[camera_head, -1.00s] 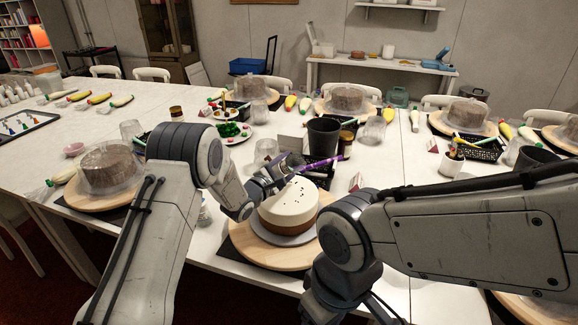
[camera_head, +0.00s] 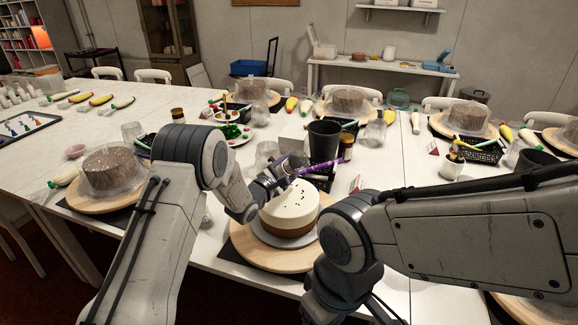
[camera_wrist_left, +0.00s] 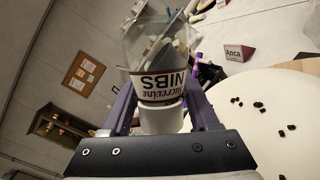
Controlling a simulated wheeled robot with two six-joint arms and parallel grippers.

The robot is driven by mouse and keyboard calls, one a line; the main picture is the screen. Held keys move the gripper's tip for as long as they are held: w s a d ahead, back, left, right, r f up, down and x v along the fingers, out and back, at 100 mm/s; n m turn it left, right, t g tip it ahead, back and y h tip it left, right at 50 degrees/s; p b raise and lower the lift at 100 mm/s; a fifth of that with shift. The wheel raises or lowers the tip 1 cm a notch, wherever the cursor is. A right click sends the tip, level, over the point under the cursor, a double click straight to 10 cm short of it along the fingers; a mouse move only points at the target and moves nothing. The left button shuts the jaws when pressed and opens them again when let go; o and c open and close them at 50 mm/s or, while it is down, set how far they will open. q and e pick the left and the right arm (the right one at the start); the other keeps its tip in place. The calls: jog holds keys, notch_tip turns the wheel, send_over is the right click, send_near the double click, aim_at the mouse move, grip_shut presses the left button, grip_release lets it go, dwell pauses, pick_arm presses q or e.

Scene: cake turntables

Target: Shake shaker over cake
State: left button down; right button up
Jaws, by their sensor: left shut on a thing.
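The cake (camera_head: 290,212), cream-white on top with a brown lower side, stands on a round wooden turntable (camera_head: 262,254) in front of me. Several dark nibs lie on its top; they also show on the pale cake top in the left wrist view (camera_wrist_left: 285,110). My left gripper (camera_head: 274,184) is above the cake's back left edge. It is shut on the shaker (camera_wrist_left: 160,75), a clear jar with a "NIBS" label and a white cap, held between both fingers. The shaker is hard to make out in the head view. My right arm is at the right; its fingers are out of view.
A black cup (camera_head: 324,141) and a purple tube (camera_head: 322,166) are just behind the cake. A clear cup (camera_head: 267,152) and a plate of green and red items (camera_head: 232,133) stand behind my left wrist. Other wrapped cakes on turntables (camera_head: 112,170) stand around the table.

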pick_arm(q)
jog(key=shift+a+f+b, duration=0.35)
jog(key=shift+a+f, duration=0.15)
jog(key=shift+f, duration=0.05)
jog(key=shift+w+a, duration=0.1)
jog(key=shift+w, duration=0.05)
jog(key=shift+r+n, duration=0.2)
jog(key=shift+n, duration=0.1)
jog(key=shift+s+a+m+p, duration=0.15)
jog(key=shift+s+m+p, duration=0.3)
jog(key=shift+m+p, duration=0.05)
jog(key=shift+s+a+f+m, duration=0.15)
jog(key=shift+s+m, duration=0.2)
jog(key=shift+m, duration=0.05)
jog(key=shift+s+f+m+g, duration=0.2)
jog(key=shift+f+m+g, duration=0.1)
jog(key=shift+g, duration=0.1)
jog(key=shift+s+r+p, duration=0.1)
jog(key=shift+s+p, duration=0.25)
jog(key=shift+s, duration=0.45)
jog(key=shift+r+n, duration=0.1)
jog(key=shift+n, duration=0.4)
